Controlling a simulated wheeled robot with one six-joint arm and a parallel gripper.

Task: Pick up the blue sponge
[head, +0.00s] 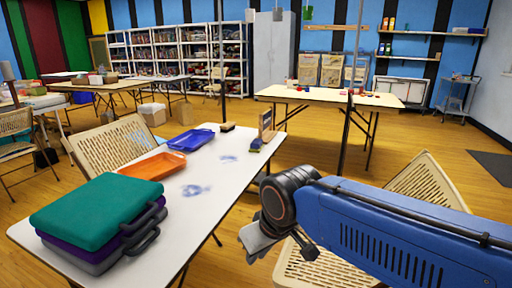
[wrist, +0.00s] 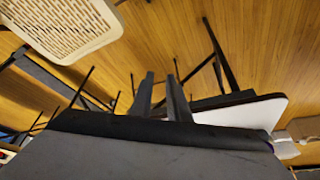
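A small bluish block with a yellowish part (head: 255,144), possibly the blue sponge, lies at the right edge of the white table; it is too small to tell for sure. It sits beside an upright wooden piece (head: 266,124). My gripper (wrist: 161,75) points out over the floor, with its two fingers apart and nothing between them. In the head view my arm reaches in from the right, and its wrist hangs off the table's right side, nearer to me than the block. I cannot make out the sponge in the wrist view.
The white table (head: 215,165) also holds an orange tray (head: 152,166), a blue tray (head: 191,140), a brown block (head: 227,127) and stacked cases (head: 97,212). Tan chairs (head: 425,185) stand around it. Another table (head: 330,95) is farther back.

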